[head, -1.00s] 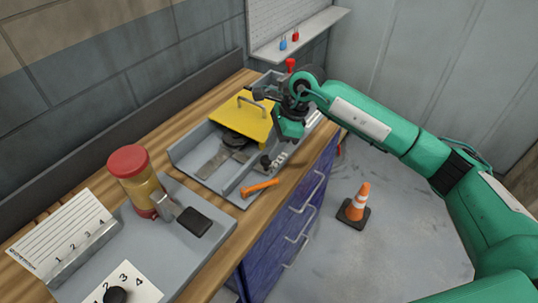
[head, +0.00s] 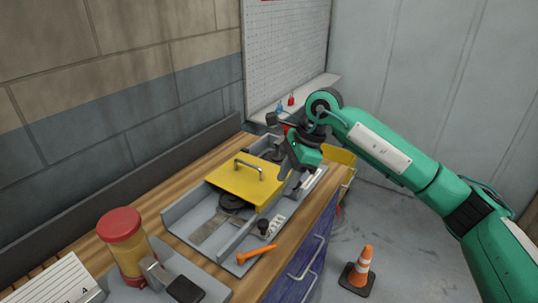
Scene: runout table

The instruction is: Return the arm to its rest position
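My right arm (head: 385,150), green with black joints, reaches in from the right over the far end of the workbench. Its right gripper (head: 284,140) hangs above the bench, just behind and right of the yellow cover plate (head: 245,183) with its metal handle. The fingers are small and partly hidden by the wrist, so I cannot tell whether they are open or shut. I see no object clearly held. My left gripper and arm are out of view.
A grey tray fixture (head: 181,216) holds the yellow plate. An orange handle (head: 257,254) lies at its near end. A red-lidded jar (head: 123,245) stands nearer. A traffic cone (head: 361,268) stands on the floor at right. A shelf (head: 318,88) and pegboard are behind.

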